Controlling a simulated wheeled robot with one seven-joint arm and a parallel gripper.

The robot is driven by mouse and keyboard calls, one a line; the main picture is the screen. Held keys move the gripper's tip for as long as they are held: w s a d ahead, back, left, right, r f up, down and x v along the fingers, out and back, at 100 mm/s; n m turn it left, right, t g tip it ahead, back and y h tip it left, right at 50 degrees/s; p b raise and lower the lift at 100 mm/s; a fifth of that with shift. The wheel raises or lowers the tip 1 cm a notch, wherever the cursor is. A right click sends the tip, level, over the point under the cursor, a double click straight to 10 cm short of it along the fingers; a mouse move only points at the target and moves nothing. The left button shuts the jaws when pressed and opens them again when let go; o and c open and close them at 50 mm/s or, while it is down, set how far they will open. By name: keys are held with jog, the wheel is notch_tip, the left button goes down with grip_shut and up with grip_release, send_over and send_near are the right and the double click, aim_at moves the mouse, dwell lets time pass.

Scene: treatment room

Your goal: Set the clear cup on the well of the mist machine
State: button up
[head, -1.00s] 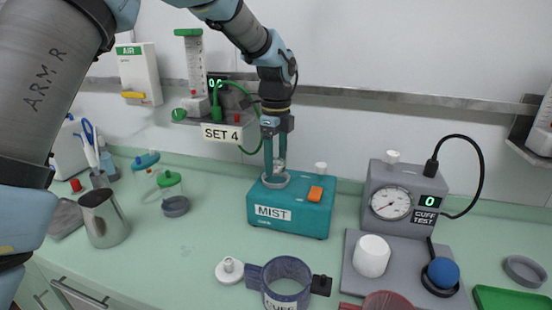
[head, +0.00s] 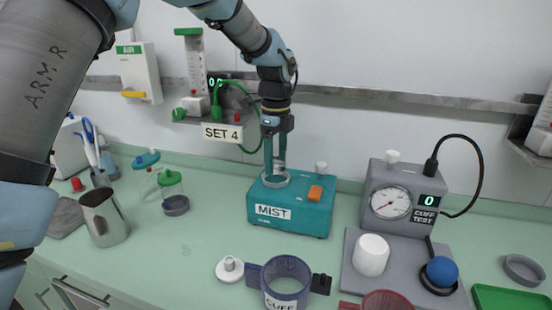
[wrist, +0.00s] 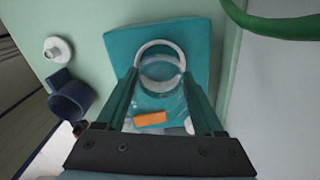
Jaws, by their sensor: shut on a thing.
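The teal mist machine (head: 290,213), labelled MIST, stands on the counter below my gripper. Its well is a pale ring (head: 277,180) on the left of its top; the ring also shows in the wrist view (wrist: 160,46). My gripper (head: 275,160) points down over the well, its fingers shut on the clear cup (wrist: 162,72). The cup is see-through and hard to make out; in the wrist view it sits between the fingertips and overlaps the ring. I cannot tell whether its base touches the well. An orange switch (wrist: 150,119) is on the machine's top.
A grey cuff tester (head: 403,198) stands to the right, with a white cylinder (head: 371,255) in front. A blue cuff ring (head: 287,275) and a white knobbed disc (head: 230,269) lie nearer. A metal jug (head: 104,217) is at left. The wall shelf (head: 212,121) holds a green tube nearby.

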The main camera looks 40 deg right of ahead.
jog(key=shift+f+b, duration=0.35)
jog(key=shift+f, duration=0.75)
dwell(0.6)
jog(key=shift+f, duration=0.15)
